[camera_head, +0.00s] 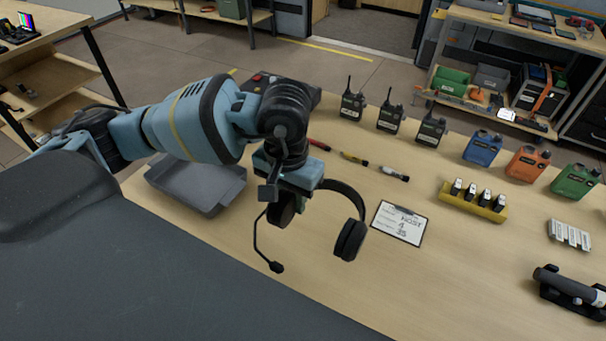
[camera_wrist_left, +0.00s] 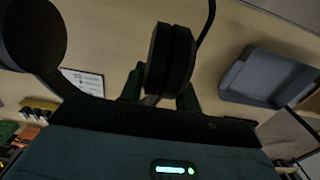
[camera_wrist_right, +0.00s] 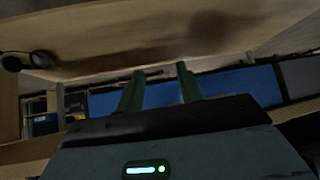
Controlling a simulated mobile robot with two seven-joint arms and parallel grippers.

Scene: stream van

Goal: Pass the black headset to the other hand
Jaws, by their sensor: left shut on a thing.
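The black headset (camera_head: 350,240) hangs above the wooden table, with its headband to the right of my left gripper and its microphone boom dropping down to the left. My left gripper (camera_head: 284,192) is shut on one ear cup. In the left wrist view this ear cup (camera_wrist_left: 170,60) sits between the green fingers, and the other ear cup (camera_wrist_left: 30,38) is at the upper left. My right gripper (camera_wrist_right: 160,88) shows only in its own wrist view, with its fingers apart and nothing between them.
A grey tray (camera_head: 205,190) lies on the table left of the headset, and a clipboard (camera_head: 400,223) lies to its right. The near table strip is bare.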

